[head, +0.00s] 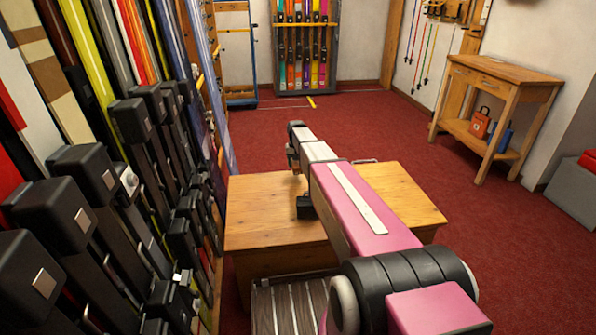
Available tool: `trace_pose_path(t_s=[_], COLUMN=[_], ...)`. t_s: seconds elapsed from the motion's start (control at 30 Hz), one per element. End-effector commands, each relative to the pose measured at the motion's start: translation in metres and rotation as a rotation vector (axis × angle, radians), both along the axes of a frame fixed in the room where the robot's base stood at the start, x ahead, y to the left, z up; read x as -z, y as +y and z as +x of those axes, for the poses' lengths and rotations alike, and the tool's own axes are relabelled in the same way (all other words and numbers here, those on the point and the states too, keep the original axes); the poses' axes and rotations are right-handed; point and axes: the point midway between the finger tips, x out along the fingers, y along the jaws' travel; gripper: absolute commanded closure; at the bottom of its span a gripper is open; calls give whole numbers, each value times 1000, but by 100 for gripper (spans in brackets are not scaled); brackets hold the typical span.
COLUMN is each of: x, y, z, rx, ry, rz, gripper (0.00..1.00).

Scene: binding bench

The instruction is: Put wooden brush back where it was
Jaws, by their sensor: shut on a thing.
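My pink and white arm reaches out over a wooden bench (262,222). Its dark wrist end is above the bench's far left part. A small black block, which looks like part of my gripper (306,207), shows beside the arm, low over the bench top. The fingertips are not clearly seen. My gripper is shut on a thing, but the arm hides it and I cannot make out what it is. I cannot make out the wooden brush anywhere in view.
A rack of skis with black bindings (70,215) runs close along the left. A side table (505,75) with a red bag (480,123) stands at the right. A ski display (305,45) is at the back. Red carpet (385,125) lies clear beyond the bench.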

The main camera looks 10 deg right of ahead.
Motion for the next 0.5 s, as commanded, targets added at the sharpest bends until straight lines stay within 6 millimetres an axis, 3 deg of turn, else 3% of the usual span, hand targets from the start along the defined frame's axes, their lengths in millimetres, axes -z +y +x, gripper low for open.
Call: trace_pose_path(t_s=[0.27, 0.5], x=[13, 44], y=[-11, -10], z=[7, 7], rx=[0, 0], ry=[0, 0], rz=[0, 0], gripper=[67, 67])
